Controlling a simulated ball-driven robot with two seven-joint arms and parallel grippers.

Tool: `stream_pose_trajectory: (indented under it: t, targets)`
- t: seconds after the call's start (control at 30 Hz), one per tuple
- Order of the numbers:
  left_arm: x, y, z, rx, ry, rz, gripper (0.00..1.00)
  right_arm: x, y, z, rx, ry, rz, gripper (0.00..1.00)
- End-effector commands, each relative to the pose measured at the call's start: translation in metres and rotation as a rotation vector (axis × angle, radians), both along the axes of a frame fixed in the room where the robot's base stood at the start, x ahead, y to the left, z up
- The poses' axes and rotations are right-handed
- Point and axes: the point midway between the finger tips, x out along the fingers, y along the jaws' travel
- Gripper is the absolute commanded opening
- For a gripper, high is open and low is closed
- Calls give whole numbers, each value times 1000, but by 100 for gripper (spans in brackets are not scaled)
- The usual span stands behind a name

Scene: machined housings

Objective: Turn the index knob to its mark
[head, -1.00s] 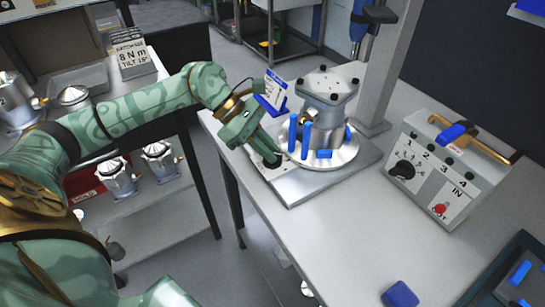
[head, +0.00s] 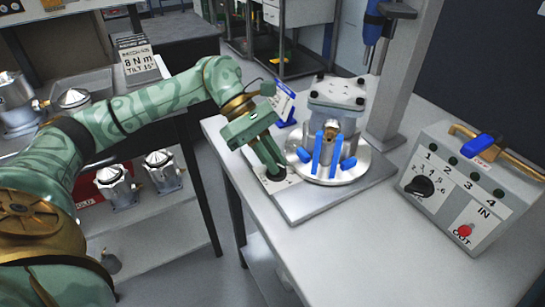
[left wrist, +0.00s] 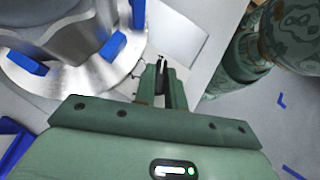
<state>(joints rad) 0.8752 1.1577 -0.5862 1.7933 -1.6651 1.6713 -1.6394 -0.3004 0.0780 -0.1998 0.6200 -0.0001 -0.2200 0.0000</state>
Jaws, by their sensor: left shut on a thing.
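The index knob (head: 276,177) is a small dark knob at the near left corner of the grey base plate (head: 330,201). My left gripper (head: 272,165) comes down on it from above and is shut on it. In the left wrist view the two fingers (left wrist: 162,92) are close together over the knob, which they mostly hide. Pale markings beside the knob are too small to read. On the plate, a round silver table (head: 366,166) carries a metal housing (head: 336,98) with several blue clamps (head: 318,152) around it. My right gripper is not in view.
A control box (head: 462,190) with numbered lamps, a black dial and a red button stands to the right. A grey column (head: 392,85) rises behind the plate. A blue-and-white card (head: 283,104) stands behind the gripper. The front of the bench is clear.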

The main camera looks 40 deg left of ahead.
Motion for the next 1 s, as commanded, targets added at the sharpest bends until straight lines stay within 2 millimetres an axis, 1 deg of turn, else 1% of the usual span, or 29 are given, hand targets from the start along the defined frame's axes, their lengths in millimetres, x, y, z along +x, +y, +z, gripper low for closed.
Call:
stream_pose_trajectory:
  t: [0.03,0.07,0.1,0.37,0.47,0.57,0.9,1.0]
  targets:
    - [1,1,0,2,-2,2,20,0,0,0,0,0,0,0]
    - [1,1,0,2,-2,2,28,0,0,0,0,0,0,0]
    - [1,1,0,2,-2,2,34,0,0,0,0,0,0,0]
    - [0,1,1,1,-1,1,34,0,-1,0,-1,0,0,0]
    - [0,5,6,2,-1,3,34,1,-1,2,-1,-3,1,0]
    - [1,16,18,2,-4,5,34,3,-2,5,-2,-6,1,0]
    - [0,80,84,0,-6,6,34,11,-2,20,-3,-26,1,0]
    - [0,96,99,1,-6,6,34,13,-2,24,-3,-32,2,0]
